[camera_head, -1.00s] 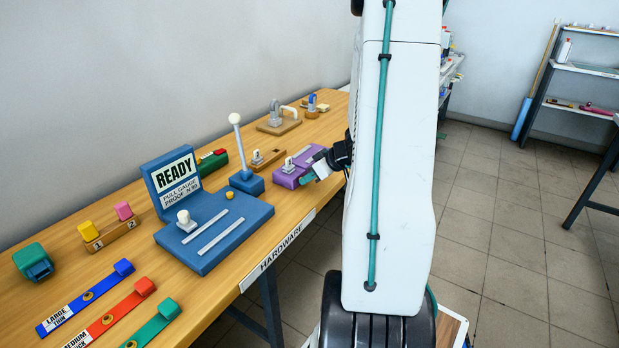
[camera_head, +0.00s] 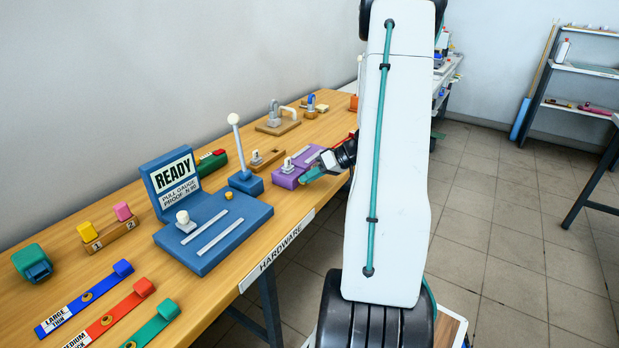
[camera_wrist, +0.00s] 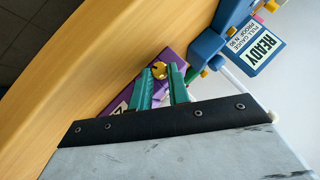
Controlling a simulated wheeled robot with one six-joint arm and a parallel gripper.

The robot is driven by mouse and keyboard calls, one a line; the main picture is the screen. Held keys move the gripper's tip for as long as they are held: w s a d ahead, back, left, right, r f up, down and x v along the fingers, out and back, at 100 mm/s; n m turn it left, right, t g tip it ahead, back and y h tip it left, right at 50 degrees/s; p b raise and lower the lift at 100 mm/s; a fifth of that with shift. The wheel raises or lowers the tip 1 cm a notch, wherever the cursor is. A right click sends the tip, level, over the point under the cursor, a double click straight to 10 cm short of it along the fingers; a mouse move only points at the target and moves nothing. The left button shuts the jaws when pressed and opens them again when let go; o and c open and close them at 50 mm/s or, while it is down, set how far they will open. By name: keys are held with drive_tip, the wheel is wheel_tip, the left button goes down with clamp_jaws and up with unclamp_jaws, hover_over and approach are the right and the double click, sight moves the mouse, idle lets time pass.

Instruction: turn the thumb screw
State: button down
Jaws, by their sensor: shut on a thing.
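The thumb screw is a small brass-yellow knob (camera_wrist: 159,70) on the purple block (camera_wrist: 174,53) in the wrist view. My gripper (camera_wrist: 160,79) has its two green fingers on either side of the knob, shut on it. In the head view my gripper (camera_head: 306,179) is at the front right side of the purple block (camera_head: 287,181). The screw itself is hidden there by my gripper.
The blue pull gauge (camera_head: 215,228) with a READY sign (camera_head: 175,172) and an upright white-knobbed lever (camera_head: 238,145) stand left of the purple block. Blue (camera_head: 85,298), red (camera_head: 110,318) and green (camera_head: 155,325) strips lie at the front left. The table edge is close to my arm.

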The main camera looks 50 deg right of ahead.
drive_tip(key=shift+d+f+m+y, duration=0.15)
drive_tip(key=shift+m+y, duration=0.35)
drive_tip(key=shift+y, duration=0.3)
drive_tip(key=c, duration=1.3)
unclamp_jaws()
